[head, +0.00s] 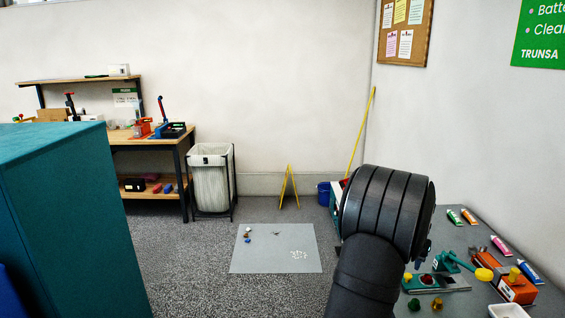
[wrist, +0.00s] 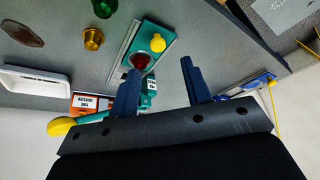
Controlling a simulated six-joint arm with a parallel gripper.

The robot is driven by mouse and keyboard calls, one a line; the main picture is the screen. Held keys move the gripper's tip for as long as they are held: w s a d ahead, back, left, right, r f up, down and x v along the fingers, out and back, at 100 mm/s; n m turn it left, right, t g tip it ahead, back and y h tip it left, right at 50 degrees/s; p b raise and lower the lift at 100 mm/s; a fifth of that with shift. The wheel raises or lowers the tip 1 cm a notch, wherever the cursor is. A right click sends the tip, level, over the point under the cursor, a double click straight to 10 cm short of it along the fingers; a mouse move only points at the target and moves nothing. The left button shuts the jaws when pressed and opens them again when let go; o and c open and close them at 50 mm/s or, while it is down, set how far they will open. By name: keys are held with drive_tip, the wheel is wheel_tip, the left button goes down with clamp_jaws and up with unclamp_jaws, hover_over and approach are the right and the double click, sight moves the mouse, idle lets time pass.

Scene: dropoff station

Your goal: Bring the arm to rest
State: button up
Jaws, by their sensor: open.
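My gripper (wrist: 160,82) shows in the wrist view with its two dark blue fingers well apart and nothing between them. It is open above the grey table, beside a green device (wrist: 158,45) with a yellow knob and a red round part. In the head view, my black arm rises at the lower right in front of the table (head: 455,235) and hides part of it. The gripper fingers do not show in the head view.
The table holds several coloured tubes (head: 469,216), an orange device (head: 515,289), a green press (head: 445,262) and a white tray (wrist: 40,82). A brass cup (wrist: 93,39) and a green cup (wrist: 104,7) stand close by. A teal cabinet (head: 70,220) is at left.

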sight(430, 279)
drive_tip(key=x, duration=0.8)
drive_tip(key=shift+s, duration=0.1)
drive_tip(key=shift+r, duration=0.1)
drive_tip(key=v, duration=1.7)
drive_tip(key=x, duration=1.7)
drive_tip(key=d, duration=0.8)
drive_tip(key=shift+d, duration=0.35)
drive_tip(key=s+a+r+m, duration=0.1)
drive_tip(key=s+r, duration=0.3)
drive_tip(key=r, duration=0.7)
drive_tip(key=s+a+r+m, duration=0.1)
drive_tip(key=s+r+m, duration=0.3)
drive_tip(key=r, duration=0.7)
drive_tip(key=shift+a+y, duration=0.3)
drive_tip(key=shift+a, duration=0.05)
